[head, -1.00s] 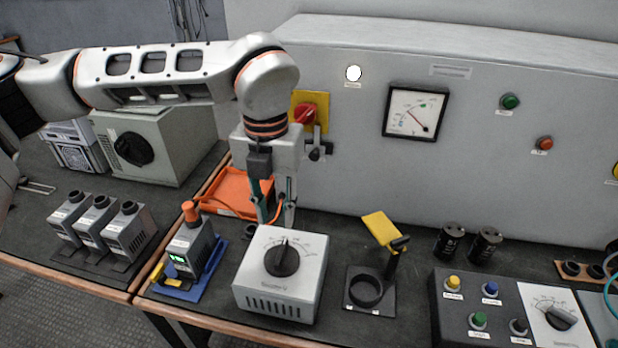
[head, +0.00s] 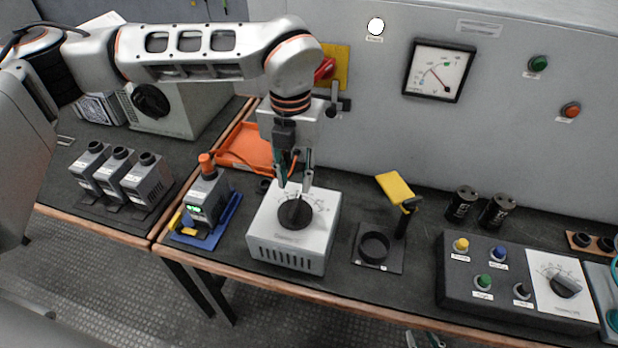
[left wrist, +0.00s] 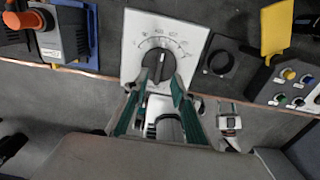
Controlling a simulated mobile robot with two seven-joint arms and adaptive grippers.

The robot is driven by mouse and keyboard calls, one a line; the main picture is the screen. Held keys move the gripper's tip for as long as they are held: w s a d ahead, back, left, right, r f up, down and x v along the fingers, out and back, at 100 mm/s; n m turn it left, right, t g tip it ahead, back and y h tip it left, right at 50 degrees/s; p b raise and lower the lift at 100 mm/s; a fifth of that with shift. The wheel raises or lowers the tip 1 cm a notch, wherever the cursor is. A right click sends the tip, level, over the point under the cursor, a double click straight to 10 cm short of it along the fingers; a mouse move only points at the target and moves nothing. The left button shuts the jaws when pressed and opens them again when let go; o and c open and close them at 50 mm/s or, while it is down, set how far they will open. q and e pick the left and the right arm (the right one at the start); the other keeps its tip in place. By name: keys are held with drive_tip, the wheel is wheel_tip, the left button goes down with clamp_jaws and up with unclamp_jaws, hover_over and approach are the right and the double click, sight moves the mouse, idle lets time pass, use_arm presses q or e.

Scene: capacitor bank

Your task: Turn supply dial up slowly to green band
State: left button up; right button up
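The supply dial is a black knob (head: 296,213) with a printed scale on top of a white box (head: 287,258). The knob also shows in the left wrist view (left wrist: 158,66), its pointer near the top of the scale. My left gripper (head: 295,186) points down at the knob, fingers apart; they appear on either side of its near edge, and contact is unclear.
An orange-topped device (head: 207,197) stands left of the box. A black ring holder (head: 374,247) and yellow flag (head: 395,187) stand right. A button console (head: 470,275) is further right. An orange tray (head: 246,146) lies behind.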

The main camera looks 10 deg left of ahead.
sight(296, 203)
use_arm(q)
wheel_tip(296, 203, down, 7)
drive_tip(key=shift+r, duration=0.1)
idle(0.3)
clamp_jaws()
